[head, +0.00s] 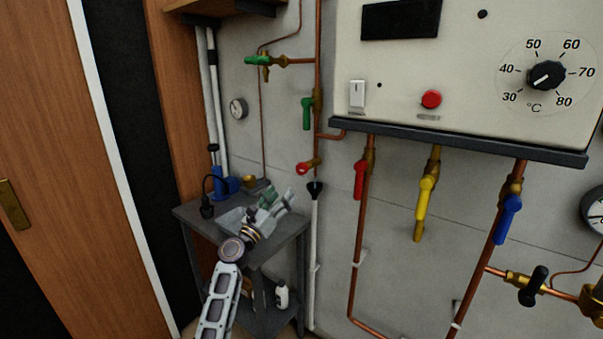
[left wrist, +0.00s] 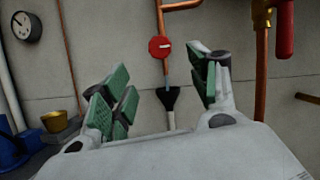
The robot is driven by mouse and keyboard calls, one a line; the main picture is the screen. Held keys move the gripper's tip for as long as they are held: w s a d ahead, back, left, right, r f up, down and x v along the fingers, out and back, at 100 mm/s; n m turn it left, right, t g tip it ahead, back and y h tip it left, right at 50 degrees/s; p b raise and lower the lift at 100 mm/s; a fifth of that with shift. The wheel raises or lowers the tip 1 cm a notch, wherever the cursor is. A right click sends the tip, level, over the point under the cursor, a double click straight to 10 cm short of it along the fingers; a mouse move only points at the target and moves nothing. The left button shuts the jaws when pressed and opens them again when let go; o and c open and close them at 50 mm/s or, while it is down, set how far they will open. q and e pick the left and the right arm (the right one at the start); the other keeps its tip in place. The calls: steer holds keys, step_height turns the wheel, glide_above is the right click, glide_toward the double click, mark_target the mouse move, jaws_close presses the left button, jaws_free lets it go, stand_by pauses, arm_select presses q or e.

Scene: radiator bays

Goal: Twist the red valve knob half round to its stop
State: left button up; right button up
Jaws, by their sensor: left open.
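The red valve knob (head: 303,168) is on a brass fitting at the lower end of the copper pipe, above a black funnel (head: 315,187). In the left wrist view the knob (left wrist: 160,47) is a red disc with a pale mark, facing me. My left gripper (head: 277,199) is open and empty, below and left of the knob in the head view. In the left wrist view its green-padded fingers (left wrist: 160,84) stand apart, with the knob beyond and between them, not touched. My right gripper is not in view.
A grey side table (head: 188,211) stands below with a blue tool and a brass cup. Green (head: 307,113), red (head: 360,180), yellow (head: 426,190) and blue (head: 508,217) lever valves are nearby. The boiler panel (head: 400,75) overhangs at right.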

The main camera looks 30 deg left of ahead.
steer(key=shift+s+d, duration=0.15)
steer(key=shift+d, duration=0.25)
